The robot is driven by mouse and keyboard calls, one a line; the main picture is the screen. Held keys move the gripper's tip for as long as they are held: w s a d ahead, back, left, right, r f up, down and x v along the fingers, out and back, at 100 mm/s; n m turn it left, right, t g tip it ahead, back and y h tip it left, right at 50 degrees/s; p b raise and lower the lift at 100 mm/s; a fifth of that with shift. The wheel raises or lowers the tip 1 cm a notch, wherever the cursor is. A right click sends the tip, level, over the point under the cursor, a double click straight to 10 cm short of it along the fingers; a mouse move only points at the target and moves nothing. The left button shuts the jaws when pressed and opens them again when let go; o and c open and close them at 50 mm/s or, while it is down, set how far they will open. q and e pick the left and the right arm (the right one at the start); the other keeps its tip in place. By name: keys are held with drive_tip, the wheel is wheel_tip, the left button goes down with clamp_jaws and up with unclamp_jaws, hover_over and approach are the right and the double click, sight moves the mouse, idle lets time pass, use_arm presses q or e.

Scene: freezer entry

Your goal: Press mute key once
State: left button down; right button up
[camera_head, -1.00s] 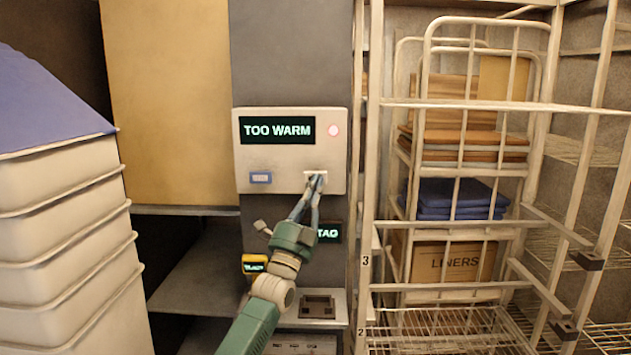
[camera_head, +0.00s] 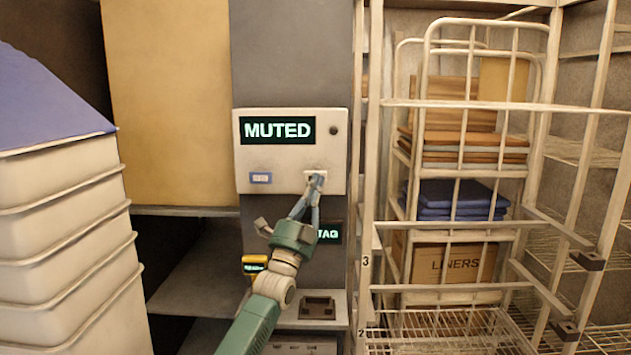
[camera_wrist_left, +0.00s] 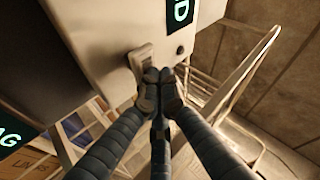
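A white alarm panel (camera_head: 290,152) is fixed to a dark grey column. Its display (camera_head: 277,131) reads "MUTED" and the round lamp (camera_head: 333,131) beside it is dark. A light key (camera_head: 316,174) sits at the panel's lower right, partly hidden by my fingertips. My right gripper is out of view.
Stacked white bins (camera_head: 70,240) with a blue lid stand at the left. A white wire rack (camera_head: 460,105) with boards, blue cloths and a liners box (camera_head: 455,264) stands at the right. A small yellow device (camera_head: 254,264) and a lower shelf lie below the panel.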

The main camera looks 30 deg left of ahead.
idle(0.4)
use_arm(q)
drive_tip(key=shift+s+d+p, duration=0.4)
drive_tip(key=shift+s+p, duration=0.2)
drive_tip(key=shift+s, duration=0.15)
drive_tip(key=s+d+p, duration=0.1)
drive_tip(key=s+p, duration=0.1)
drive_tip(key=s+d+p, duration=0.1)
drive_tip(key=s, duration=0.1)
drive_tip(key=shift+s+d, duration=0.1)
drive_tip(key=shift+d, duration=0.2)
idle(0.6)
